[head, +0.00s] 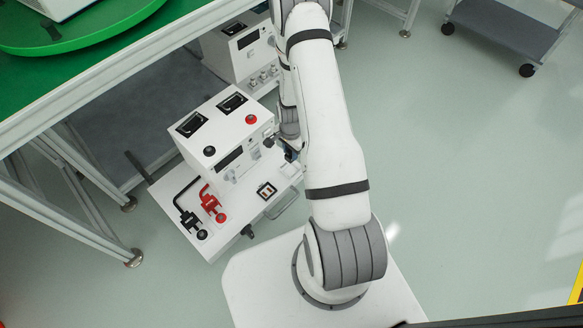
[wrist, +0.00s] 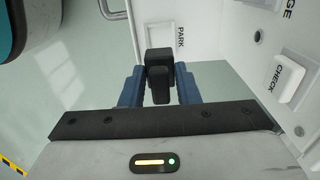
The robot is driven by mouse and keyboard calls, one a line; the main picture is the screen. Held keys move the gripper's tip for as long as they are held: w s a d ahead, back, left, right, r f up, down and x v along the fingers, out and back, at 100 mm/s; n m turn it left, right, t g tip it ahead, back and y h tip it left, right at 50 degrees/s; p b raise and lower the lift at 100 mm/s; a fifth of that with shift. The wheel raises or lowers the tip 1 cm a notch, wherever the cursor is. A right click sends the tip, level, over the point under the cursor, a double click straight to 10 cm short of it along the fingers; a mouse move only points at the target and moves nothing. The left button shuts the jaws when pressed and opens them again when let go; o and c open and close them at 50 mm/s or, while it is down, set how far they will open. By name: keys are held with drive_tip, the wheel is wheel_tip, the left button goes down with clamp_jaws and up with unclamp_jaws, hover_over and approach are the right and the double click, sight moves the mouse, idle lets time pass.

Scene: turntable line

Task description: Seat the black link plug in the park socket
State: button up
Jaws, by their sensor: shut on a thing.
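In the wrist view the black link plug (wrist: 159,72) sits between the two blue fingers of my gripper (wrist: 159,92), which is shut on it. The plug is beside the PARK label (wrist: 180,37) on a white panel. The park socket itself cannot be made out; the plug and gripper may cover it. I cannot tell whether the plug touches the panel. In the head view my gripper (head: 290,152) is at the right side of the white unit (head: 228,140), partly hidden by my arm, and the plug cannot be made out there.
The wrist view shows a CHECK button (wrist: 288,83) to the right and a metal handle (wrist: 118,14) at upper left. In the head view, black (head: 188,216) and red (head: 211,203) cabled connectors sit on the unit's front ledge. A green-topped table (head: 75,92) stands left.

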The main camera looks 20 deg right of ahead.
wheel_tip(320, 180, down, 9)
drive_tip(key=b, duration=0.3)
drive_tip(key=shift+r, duration=0.2)
drive_tip(key=shift+f, duration=0.15)
drive_tip(key=o, duration=1.1)
drive_tip(key=shift+c, duration=0.2)
